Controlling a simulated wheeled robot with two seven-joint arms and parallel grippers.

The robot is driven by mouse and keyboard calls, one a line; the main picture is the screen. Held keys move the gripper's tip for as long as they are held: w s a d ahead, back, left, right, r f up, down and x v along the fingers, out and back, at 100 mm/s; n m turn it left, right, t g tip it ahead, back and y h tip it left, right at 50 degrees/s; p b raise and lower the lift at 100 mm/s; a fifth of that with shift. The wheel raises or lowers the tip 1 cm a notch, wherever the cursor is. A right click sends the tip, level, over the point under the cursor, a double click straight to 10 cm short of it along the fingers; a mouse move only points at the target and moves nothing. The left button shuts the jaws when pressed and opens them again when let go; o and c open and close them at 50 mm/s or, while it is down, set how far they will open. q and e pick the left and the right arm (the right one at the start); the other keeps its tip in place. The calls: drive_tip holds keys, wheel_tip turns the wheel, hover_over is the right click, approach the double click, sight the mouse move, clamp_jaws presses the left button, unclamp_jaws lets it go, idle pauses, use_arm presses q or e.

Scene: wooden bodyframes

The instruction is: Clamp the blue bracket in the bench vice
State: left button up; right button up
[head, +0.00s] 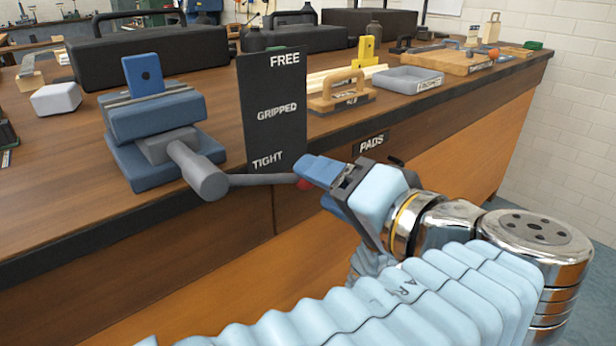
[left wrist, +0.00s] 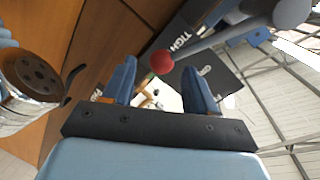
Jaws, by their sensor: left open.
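The blue bracket (head: 143,75) stands upright in the blue-grey bench vice (head: 155,118), between its jaws; its lower part is hidden. The vice's grey handle (head: 255,180) points right, its rod passing just below the TIGHT mark on the black board (head: 272,110). The handle ends in a red ball (head: 304,185). My left gripper (head: 318,182) is open at the ball. In the left wrist view the red ball (left wrist: 162,62) shows between the two blue fingertips (left wrist: 163,75), with no finger visibly closed on it. My right gripper is not in view.
Right of the board lie a wooden block with a handle (head: 340,92), a yellow part (head: 366,50), a grey tray (head: 408,79) and a wooden board (head: 455,60). Black cases (head: 150,55) stand behind the vice. The bench's front edge (head: 225,185) runs below the handle.

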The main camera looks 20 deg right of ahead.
use_arm(q)
drive_tip(key=v, duration=0.9)
drive_tip(key=shift+s, duration=0.35)
drive_tip(key=shift+d, duration=0.1)
